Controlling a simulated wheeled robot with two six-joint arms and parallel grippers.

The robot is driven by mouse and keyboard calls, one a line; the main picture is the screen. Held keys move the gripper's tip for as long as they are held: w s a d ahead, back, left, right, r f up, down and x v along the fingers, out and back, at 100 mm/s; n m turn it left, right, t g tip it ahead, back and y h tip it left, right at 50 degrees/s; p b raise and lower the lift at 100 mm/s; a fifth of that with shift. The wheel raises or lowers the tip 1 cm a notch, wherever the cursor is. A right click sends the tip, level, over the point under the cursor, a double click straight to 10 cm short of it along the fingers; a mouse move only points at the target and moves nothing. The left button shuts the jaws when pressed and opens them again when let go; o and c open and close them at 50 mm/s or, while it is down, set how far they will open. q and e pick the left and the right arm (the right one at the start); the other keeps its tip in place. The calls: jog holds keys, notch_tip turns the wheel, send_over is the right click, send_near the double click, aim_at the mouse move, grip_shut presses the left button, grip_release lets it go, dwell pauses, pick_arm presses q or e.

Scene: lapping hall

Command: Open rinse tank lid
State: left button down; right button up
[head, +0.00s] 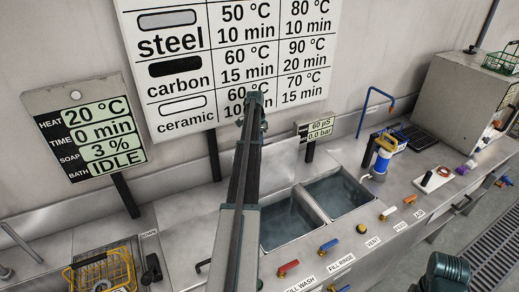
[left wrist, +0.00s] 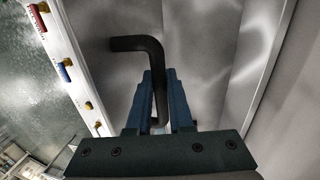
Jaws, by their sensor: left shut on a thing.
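In the left wrist view my left gripper (left wrist: 160,85) is shut on a black bent bar handle (left wrist: 135,43), its blue fingers on either side of the bar. The handle stands on a shiny steel surface (left wrist: 195,60). In the head view part of a black handle (head: 203,266) shows just left of my left arm; the arm hides the gripper. Right of the arm are two open tanks of water, a nearer one (head: 285,222) and a farther one (head: 338,195). I cannot tell from the label which tank the held handle belongs to. My right gripper is not clearly seen.
A row of valves with a red handle (head: 288,267) and a blue handle (head: 328,245) lines the counter's front. A yellow wire basket (head: 100,270) is at the lower left. A blue pipe (head: 373,100) and a steel box (head: 460,105) stand at the right.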

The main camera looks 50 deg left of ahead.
pick_arm(q)
jog(key=shift+w+a, duration=0.35)
jog(key=shift+a, duration=0.05)
jog(key=c, duration=1.2)
grip_release()
jog(key=shift+r, duration=0.1)
jog(key=shift+c, duration=0.2)
jog(key=o, duration=0.4)
jog(key=shift+a+f, duration=0.1)
jog(key=shift+f, duration=0.1)
jog(key=p+v, duration=1.3)
jog(key=v, duration=0.1)
jog(key=shift+s+p, duration=0.15)
jog(key=shift+p, duration=0.15)
